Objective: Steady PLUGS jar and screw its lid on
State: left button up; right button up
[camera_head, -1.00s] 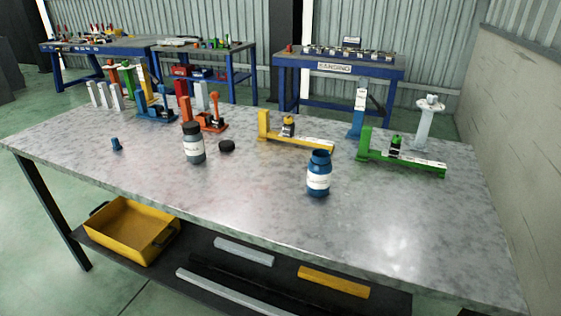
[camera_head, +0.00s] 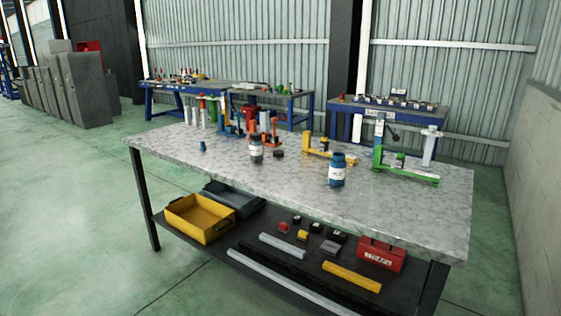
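A grey jar with a dark top and a white label (camera_head: 256,152) stands upright on the metal-topped table (camera_head: 290,190). A dark round lid-like disc (camera_head: 278,153) lies on the table just right of it. A blue jar with a white label (camera_head: 337,174) stands upright further right, near the front edge. The label words are too small to read, so I cannot tell which jar is PLUGS. A small blue piece (camera_head: 203,146) stands at the left of the tabletop. Neither of my grippers is in view.
A yellow fixture (camera_head: 327,151), a green fixture (camera_head: 408,174) and orange and blue clamps stand along the table's back. The lower shelf holds a yellow tray (camera_head: 200,218), a red box (camera_head: 381,254) and bars. Green floor is open at left. A wall stands at right.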

aim_at(338, 164)
jog(key=u, duration=0.3)
jog(key=i, duration=0.45)
jog(key=u, duration=0.7)
jog(key=i, duration=0.95)
jog(key=z, duration=0.6)
jog(key=i, duration=0.65)
jog(key=z, duration=0.5)
